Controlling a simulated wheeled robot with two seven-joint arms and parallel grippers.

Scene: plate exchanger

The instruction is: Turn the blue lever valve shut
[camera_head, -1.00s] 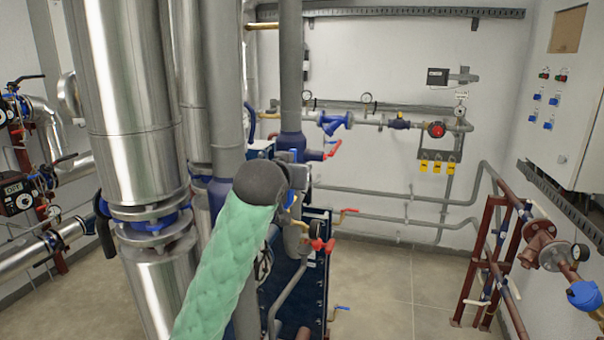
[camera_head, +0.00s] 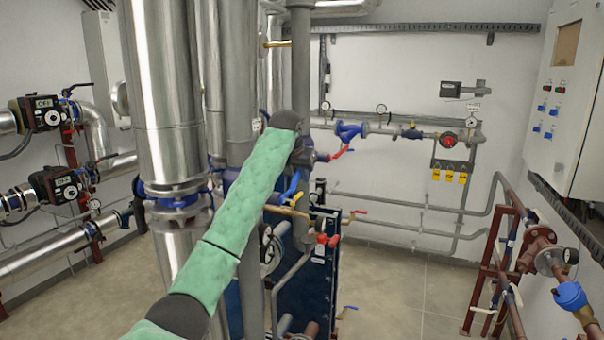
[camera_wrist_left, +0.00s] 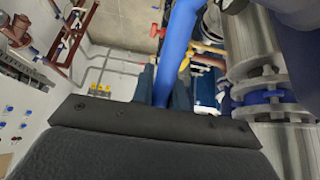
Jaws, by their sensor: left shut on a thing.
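The blue lever (camera_head: 292,187) shows in the head view just below the end of my left arm, beside a brass-coloured valve pipe (camera_head: 287,210). In the left wrist view the blue lever (camera_wrist_left: 178,50) is large and runs down into my left gripper (camera_wrist_left: 158,108). My left gripper (camera_head: 297,158), mostly hidden behind its own arm in the head view, is shut on the lever. The exact contact of the fingers is hidden. My right gripper is not in view.
Thick metal-clad pipes (camera_head: 160,90) stand close left of my arm. Red-handled valves (camera_head: 327,240) sit just right of and below the lever. A dark blue plate exchanger (camera_head: 310,280) stands below. The floor (camera_head: 400,290) to the right is clear.

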